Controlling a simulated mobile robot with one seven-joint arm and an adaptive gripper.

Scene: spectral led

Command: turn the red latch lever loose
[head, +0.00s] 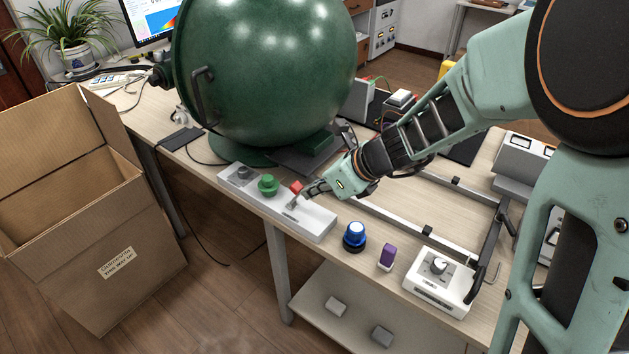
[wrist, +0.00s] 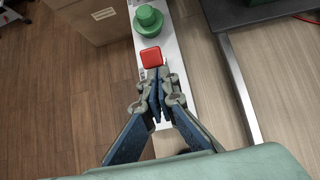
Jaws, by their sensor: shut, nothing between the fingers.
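The red latch lever (head: 296,188) stands on a long light panel box (head: 315,220) along the front edge of the table. Its red block top (wrist: 151,57) shows in the wrist view just beyond my fingertips. My gripper (head: 311,190) is shut and empty, just right of the lever in the head view; it also shows in the wrist view (wrist: 157,78). The fingertips are very close to the red block; I cannot tell whether they touch it. The lever's lower part is hidden by the fingers in the wrist view.
A green knob (head: 268,184) stands on the same panel, left of the lever. A blue button (head: 354,234), a purple block (head: 387,256) and a white dial box (head: 438,278) are to the right. The big green sphere (head: 265,70) stands behind. A metal frame (head: 420,233) lies right of my gripper.

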